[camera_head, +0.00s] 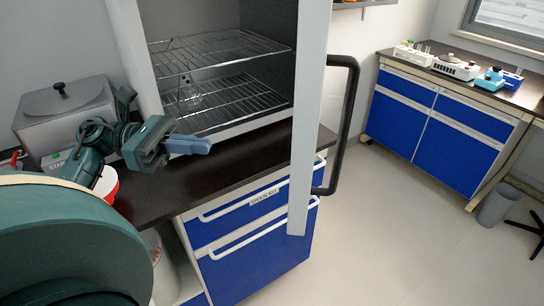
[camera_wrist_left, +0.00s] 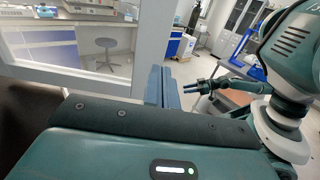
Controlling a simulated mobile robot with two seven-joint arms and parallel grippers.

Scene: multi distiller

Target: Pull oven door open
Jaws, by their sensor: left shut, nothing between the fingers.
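The oven (camera_head: 270,70) stands on the dark bench with its inside in view, and its door (camera_head: 309,120) stands open, seen nearly edge-on. The black door handle (camera_head: 350,125) is on the door's right, outer side. My left gripper (camera_head: 205,145) is shut and empty in front of the oven opening, left of the door and apart from the handle. In the left wrist view its fingers (camera_wrist_left: 165,87) are together, with the door frame (camera_wrist_left: 152,50) close by on the left. My right gripper (camera_wrist_left: 198,88) shows small there; its jaw state is unclear.
A grey device (camera_head: 65,110) stands on the bench at left. Blue drawers (camera_head: 255,225) are below. Free floor (camera_head: 390,230) lies right of the door. A stool (camera_wrist_left: 112,68) stands farther off.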

